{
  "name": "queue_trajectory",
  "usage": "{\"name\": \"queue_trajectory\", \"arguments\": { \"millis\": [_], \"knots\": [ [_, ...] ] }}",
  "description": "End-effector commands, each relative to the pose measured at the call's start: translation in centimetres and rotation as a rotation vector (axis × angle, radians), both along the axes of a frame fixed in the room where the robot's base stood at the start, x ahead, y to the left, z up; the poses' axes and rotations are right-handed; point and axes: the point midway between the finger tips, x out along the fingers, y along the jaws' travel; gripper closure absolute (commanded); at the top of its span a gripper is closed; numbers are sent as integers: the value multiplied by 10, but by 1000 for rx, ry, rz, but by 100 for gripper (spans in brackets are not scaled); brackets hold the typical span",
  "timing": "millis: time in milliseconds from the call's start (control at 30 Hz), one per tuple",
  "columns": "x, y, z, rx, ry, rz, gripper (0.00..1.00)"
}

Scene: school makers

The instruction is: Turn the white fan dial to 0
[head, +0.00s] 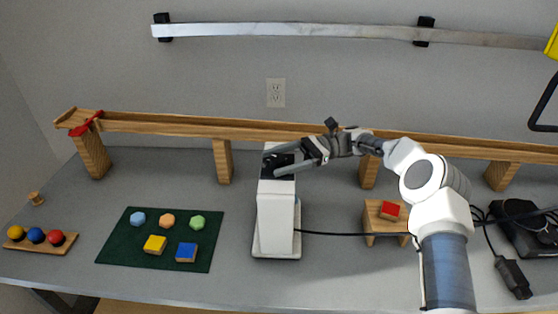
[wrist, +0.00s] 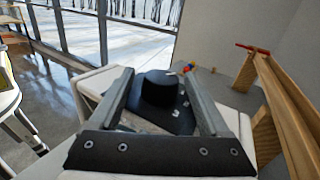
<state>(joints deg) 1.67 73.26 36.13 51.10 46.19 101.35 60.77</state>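The white fan (head: 275,222) is a tall white housing on a flat base near the middle of the table. The dial's pointer and setting cannot be made out. My gripper (head: 269,162) is over the fan's top, coming in from the right. In the wrist view its two fingers are apart, one on each side of the dial, with gaps visible. I cannot tell whether either finger touches it.
A wooden ramp (head: 215,128) on posts runs behind the fan. A green mat (head: 125,248) with coloured blocks lies left. A small wooden stand (head: 372,222) with a red block is right. A black cable (head: 335,234) runs rightward from the fan.

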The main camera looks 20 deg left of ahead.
Motion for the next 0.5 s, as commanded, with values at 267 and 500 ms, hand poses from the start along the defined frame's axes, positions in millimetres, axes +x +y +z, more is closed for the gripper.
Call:
{"name": "queue_trajectory", "arguments": {
  "millis": [267, 500],
  "knots": [
    [5, -4, -1, 0, 0, -2, 20],
    [23, -25, -1, 1, -1, -3, 20]
  ]
}}
